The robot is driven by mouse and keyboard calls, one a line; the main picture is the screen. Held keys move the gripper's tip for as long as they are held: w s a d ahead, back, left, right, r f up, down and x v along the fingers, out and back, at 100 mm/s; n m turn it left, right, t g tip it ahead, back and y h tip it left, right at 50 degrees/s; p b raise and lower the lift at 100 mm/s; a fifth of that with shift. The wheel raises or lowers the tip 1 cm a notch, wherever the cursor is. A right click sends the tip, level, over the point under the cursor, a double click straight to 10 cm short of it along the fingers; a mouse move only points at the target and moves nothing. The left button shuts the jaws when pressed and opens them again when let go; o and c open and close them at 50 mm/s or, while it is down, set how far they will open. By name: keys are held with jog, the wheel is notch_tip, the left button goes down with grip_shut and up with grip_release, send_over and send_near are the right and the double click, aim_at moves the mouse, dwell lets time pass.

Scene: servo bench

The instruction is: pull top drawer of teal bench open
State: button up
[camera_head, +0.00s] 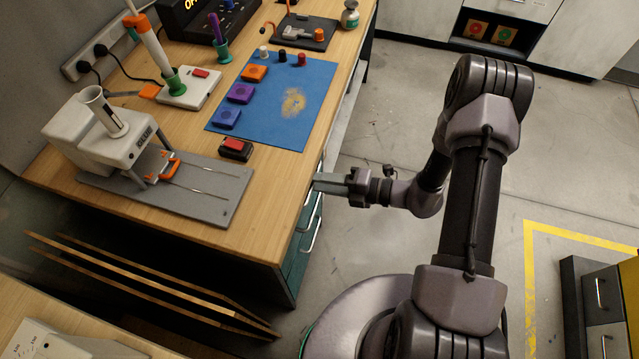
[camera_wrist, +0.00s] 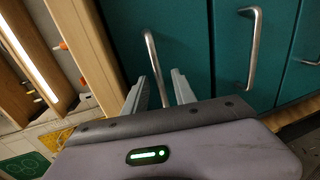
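The teal bench (camera_head: 293,262) stands left of my arm under a wooden top. In the wrist view its top drawer (camera_wrist: 190,35) is the teal front beside the wooden edge, and it looks closed. The drawer's silver bar handle (camera_wrist: 153,58) runs down between my fingers. My gripper (camera_wrist: 158,92) is open, one finger on each side of the handle, with gaps showing; contact is not visible. In the head view my gripper (camera_head: 328,183) is at the bench's right edge, and the top handle is hidden there.
Another bar handle (camera_wrist: 254,45) is on the neighbouring teal front, right of my fingers. The wooden top (camera_head: 262,200) overhangs close to my gripper. A blue mat (camera_head: 300,120) and a grey device (camera_head: 120,130) are on it. Grey floor (camera_head: 400,120) is clear right of the bench.

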jog(key=shift+w+a, duration=0.1)
jog(key=shift+a, duration=0.1)
grip_shut()
dwell(1.3)
